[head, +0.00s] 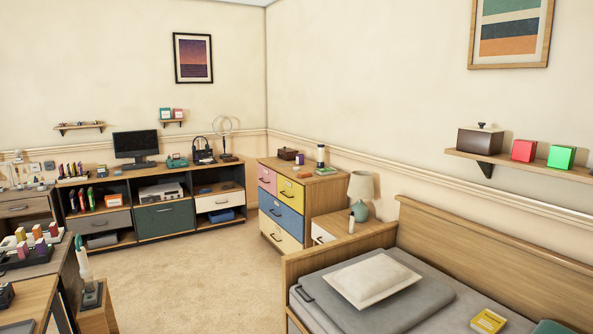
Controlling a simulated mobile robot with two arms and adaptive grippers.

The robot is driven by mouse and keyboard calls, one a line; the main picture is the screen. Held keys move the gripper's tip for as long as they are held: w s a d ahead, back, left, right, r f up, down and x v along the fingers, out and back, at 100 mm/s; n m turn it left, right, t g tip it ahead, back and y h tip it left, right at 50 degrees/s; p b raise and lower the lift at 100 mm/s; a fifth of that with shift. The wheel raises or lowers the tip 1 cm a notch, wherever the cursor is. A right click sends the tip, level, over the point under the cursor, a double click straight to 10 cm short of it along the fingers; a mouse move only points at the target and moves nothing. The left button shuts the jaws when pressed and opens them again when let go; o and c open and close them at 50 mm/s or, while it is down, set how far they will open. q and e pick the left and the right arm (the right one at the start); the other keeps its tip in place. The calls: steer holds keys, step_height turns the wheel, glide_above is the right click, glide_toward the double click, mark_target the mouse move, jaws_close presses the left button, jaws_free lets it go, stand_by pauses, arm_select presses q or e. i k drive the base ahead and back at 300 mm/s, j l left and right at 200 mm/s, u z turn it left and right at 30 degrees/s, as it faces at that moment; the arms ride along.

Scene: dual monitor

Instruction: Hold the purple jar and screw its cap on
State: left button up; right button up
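A small dark purple item (300,158) stands on top of the coloured dresser in the middle of the head view. It could be the purple jar, but it is too small to tell, and I cannot make out whether it has a cap. I cannot identify a loose cap. Neither of my grippers is in view.
The dresser (277,219) stands in the corner beside a nightstand with a lamp (361,194). A bed (372,290) fills the right front. Desks (34,298) with holders line the left. Carpet (205,285) between them is clear.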

mark_target(299, 157)
steer(key=u, duration=0.35)
steer(key=i+l+u, duration=0.2)
steer(key=i, duration=1.2)
steer(key=i+j, duration=0.15)
steer(key=i, duration=0.75)
steer(key=i+j+u, duration=0.15)
steer(key=i, duration=0.75)
steer(key=i+j+z, duration=0.1)
steer(key=i+z, duration=0.3)
steer(key=i, duration=1.5)
steer(key=i+l+z, duration=0.1)
steer(key=i+z, duration=0.3)
steer(key=i, duration=0.15)
steer(key=i+j+z, duration=0.1)
steer(key=i+z, duration=0.25)
steer(key=i, duration=0.2)
steer(key=i+j+z, duration=0.2)
steer(key=i+z, duration=0.2)
steer(key=i, duration=0.15)
steer(key=i+z, duration=0.35)
steer(key=z, duration=0.25)
